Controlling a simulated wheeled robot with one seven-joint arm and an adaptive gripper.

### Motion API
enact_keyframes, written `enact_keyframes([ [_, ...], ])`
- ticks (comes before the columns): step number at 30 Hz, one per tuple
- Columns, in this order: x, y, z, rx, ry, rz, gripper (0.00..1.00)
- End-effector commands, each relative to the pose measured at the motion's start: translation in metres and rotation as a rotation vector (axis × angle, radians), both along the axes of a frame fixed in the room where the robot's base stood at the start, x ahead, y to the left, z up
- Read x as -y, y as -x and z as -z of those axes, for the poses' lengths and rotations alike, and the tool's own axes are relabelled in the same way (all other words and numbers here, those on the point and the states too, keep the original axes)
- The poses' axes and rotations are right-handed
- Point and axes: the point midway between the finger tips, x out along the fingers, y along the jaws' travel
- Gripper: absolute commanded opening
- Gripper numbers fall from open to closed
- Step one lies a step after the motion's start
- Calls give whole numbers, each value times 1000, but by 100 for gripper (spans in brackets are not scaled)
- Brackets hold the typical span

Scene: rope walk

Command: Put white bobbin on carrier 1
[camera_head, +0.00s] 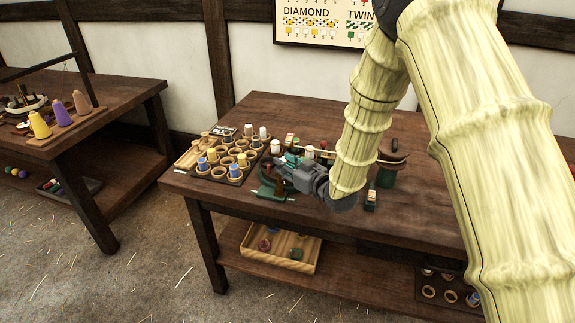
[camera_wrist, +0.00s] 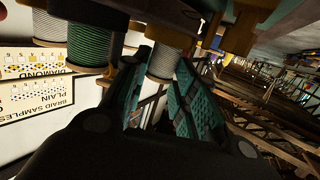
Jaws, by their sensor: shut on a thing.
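My gripper (camera_head: 284,162) is over the middle table, just right of the bobbin tray, pointing left. In the wrist view its teal fingers (camera_wrist: 155,95) are shut on a pale white bobbin (camera_wrist: 163,62), seen between them near the fingertips. A green-wound bobbin (camera_wrist: 88,46) and another whitish bobbin (camera_wrist: 47,28) stand beside it there. In the head view the gripper hides part of a green device (camera_head: 271,186) below it, and I cannot pick out the held bobbin for certain. I cannot tell which part is carrier 1.
The dark tray (camera_head: 233,179) holds several bobbins and empty rings. A small wooden tray (camera_head: 190,155) lies left of it. A green stand (camera_head: 386,176) is right of the gripper. Yellow, purple and reddish cones stand on the left table (camera_head: 120,100).

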Motion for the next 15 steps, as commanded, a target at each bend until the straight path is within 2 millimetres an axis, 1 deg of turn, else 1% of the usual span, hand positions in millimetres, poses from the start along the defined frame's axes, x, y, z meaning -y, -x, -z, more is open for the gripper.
enact_keyframes([
  [3, 0, 0, 4, 1, 0, 0, 10],
  [8, 0, 0, 4, 1, 0, 0, 10],
  [9, 0, 0, 4, 1, 0, 0, 31],
  [12, 0, 0, 4, 1, 0, 1, 49],
  [15, 0, 0, 4, 1, 0, 1, 49],
])
